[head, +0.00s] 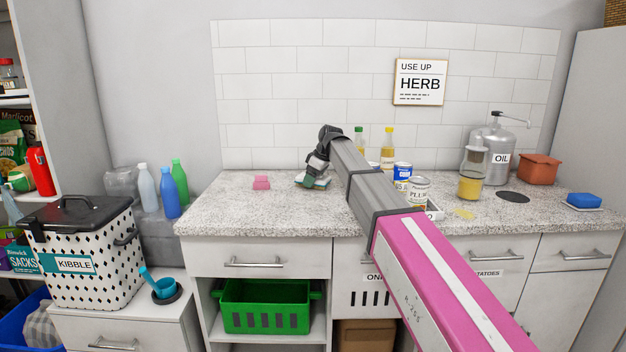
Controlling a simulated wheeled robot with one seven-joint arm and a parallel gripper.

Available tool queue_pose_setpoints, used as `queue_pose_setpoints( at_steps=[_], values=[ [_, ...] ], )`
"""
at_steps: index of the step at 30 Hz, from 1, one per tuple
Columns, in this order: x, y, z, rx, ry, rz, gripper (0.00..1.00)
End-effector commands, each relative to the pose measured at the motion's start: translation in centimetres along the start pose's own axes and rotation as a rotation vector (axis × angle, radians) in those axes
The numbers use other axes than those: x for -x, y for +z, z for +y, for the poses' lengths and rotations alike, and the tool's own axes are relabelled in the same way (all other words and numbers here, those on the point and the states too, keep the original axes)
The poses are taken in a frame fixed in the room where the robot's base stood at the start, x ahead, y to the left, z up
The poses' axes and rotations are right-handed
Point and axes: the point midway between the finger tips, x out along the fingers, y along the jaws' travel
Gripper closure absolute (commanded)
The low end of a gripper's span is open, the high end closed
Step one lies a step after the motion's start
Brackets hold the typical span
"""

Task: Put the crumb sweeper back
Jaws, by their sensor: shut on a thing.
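My gripper (316,172) is at the end of my arm, low over the back left part of the granite counter (240,215). It is shut on a small, flat teal-and-pale thing (325,183), which looks like the crumb sweeper; my gripper hides part of it. The thing is at or just above the counter top; I cannot tell if it touches. A pink block (261,183) lies on the counter to its left, apart from it.
Bottles, cans and a jar (471,178) stand behind and right of my arm. A black disc (512,197) and a blue block on a white dish (583,208) lie at the right. The front left counter is clear. A kibble bin (98,215) stands left.

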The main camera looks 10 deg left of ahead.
Motion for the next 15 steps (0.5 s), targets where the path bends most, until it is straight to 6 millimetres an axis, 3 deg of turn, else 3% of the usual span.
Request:
queue_pose_setpoints(
  at_steps=[7,8,9,15],
  values=[
    [-0.28,0.12,-0.01,0.000,0.000,0.000,0.54],
    [-0.25,0.10,0.00,0.000,0.000,0.000,0.18],
    [-0.24,0.09,0.01,0.000,0.000,0.000,0.05],
    [-0.24,0.09,0.00,0.000,0.000,0.000,0.02]
  ],
)
